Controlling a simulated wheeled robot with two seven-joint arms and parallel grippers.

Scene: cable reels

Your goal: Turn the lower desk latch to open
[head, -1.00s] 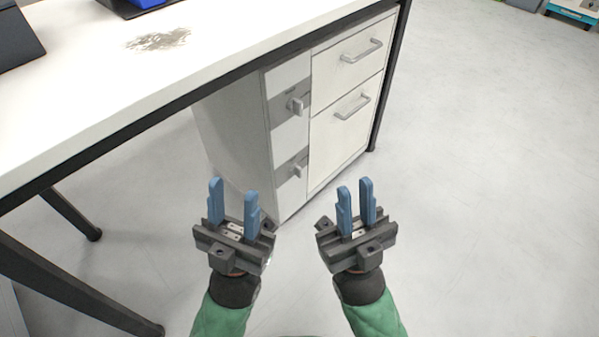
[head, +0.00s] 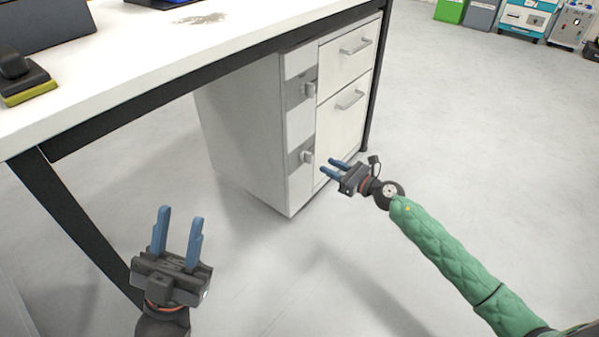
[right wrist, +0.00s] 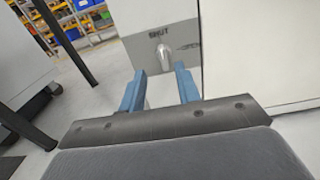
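The lower desk latch (head: 306,157) is a small light knob on a grey plate low on the front of the white drawer cabinet. In the right wrist view the latch (right wrist: 162,55) lies just beyond and between the fingertips, below the word SHUT, with a second label to its right. My right gripper (head: 330,168) is open and empty, close in front of the lower latch and apparently not touching it. It also shows in the right wrist view (right wrist: 160,75). My left gripper (head: 181,215) is open and empty, low at the left, away from the cabinet.
The upper latch (head: 309,89) sits above on the same cabinet. Two drawers with handles (head: 350,98) are to its right. The desk top (head: 190,60) overhangs the cabinet, with a black leg (head: 75,230) at the left. The floor in front is clear.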

